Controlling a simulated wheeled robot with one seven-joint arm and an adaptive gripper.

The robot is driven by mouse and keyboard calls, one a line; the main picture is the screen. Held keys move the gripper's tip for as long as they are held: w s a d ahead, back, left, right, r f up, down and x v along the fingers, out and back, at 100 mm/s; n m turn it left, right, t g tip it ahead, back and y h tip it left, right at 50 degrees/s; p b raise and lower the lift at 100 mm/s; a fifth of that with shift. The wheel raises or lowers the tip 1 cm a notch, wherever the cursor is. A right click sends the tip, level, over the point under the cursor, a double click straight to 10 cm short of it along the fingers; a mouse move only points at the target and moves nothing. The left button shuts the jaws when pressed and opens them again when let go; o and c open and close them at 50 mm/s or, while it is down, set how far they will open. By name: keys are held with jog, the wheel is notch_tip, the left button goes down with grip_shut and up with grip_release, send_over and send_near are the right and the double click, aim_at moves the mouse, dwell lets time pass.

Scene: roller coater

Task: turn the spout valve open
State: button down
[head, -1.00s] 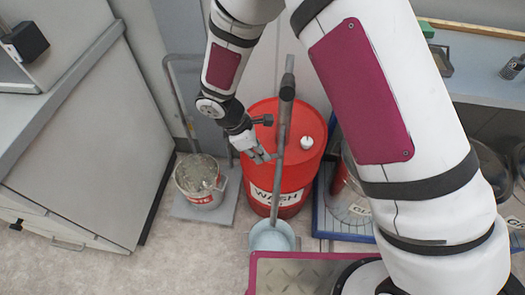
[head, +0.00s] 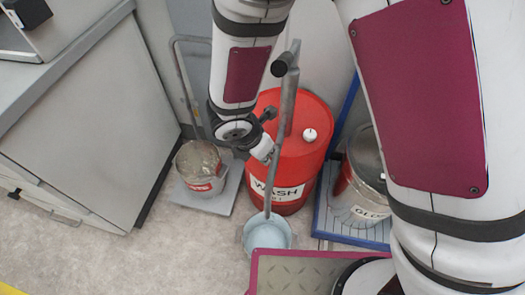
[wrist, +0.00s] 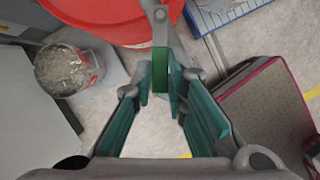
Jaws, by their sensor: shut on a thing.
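The red drum (head: 312,155), marked "WASH", has a grey pump pipe (head: 288,108) rising from its top. The spout pipe (head: 272,180) slopes down in front of the drum to a light blue bucket (head: 270,232) on the floor. My gripper (head: 267,152) is at the upper part of the spout pipe, its fingertips partly hidden in the head view. In the wrist view my gripper (wrist: 160,90) has its teal-padded fingers close on either side of a narrow green piece, the spout valve handle (wrist: 160,65). It is shut on that handle, below the grey pipe (wrist: 158,14).
A grey bucket with murky contents (head: 200,165) stands on a plate left of the drum. A grey cabinet (head: 95,120) is at the left. A drum marked "GLUE" (head: 365,175) stands on a blue-edged pallet (head: 325,222) at the right. Floor is clear at the lower left.

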jog(key=shift+s+d+n+b, duration=0.15)
jog(key=shift+d+n+b, duration=0.05)
jog(key=shift+n+b, duration=0.25)
jog(key=shift+y, duration=0.3)
jog(key=c, duration=1.6)
grip_release()
jog(key=v, duration=1.2)
jog(key=shift+s, duration=0.15)
